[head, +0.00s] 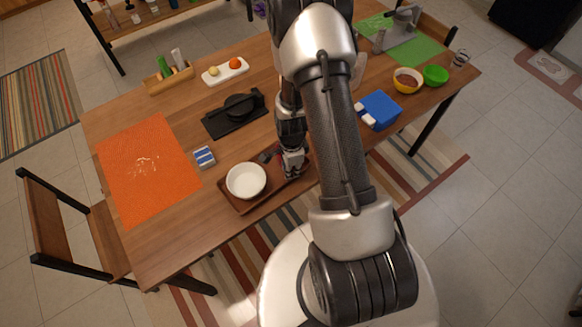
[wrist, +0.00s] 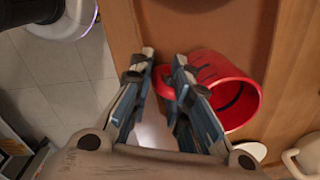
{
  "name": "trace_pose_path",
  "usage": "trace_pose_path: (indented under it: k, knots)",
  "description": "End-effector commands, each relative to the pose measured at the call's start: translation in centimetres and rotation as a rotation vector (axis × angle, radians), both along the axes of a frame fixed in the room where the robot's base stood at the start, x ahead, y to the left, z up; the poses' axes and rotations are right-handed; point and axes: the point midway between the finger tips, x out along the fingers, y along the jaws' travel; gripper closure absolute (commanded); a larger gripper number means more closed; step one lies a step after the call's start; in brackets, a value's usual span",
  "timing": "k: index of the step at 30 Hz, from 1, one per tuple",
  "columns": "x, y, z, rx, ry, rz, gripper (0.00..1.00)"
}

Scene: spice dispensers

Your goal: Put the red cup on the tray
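The red cup (wrist: 238,88) shows in the wrist view just right of my gripper (wrist: 164,58), with its open mouth facing down and to the right in the picture. Part of its red handle lies between my two fingers, which look closed on it. Behind the cup is the brown tray (wrist: 205,25); I cannot tell whether the cup touches it. In the head view my gripper (head: 292,165) is at the right part of the tray (head: 236,205), and the cup is almost wholly hidden there.
A white bowl (head: 246,180) stands on the left of the tray. A blue-and-white item (head: 203,156), a black stand (head: 236,115) and an orange mat (head: 148,168) lie farther left. A blue box (head: 380,109) and yellow bowl (head: 407,81) are to the right.

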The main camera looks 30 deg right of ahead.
Motion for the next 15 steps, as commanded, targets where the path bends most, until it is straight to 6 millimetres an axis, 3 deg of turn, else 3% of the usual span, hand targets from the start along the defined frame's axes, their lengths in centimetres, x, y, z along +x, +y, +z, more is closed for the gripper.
trace_pose_path:
  k: [9,15]
  knots:
    - [0.1,0.0,7.1,-0.003,-0.009,0.000,0.73]
    - [0.0,0.0,10.5,-0.002,-0.006,0.000,0.73]
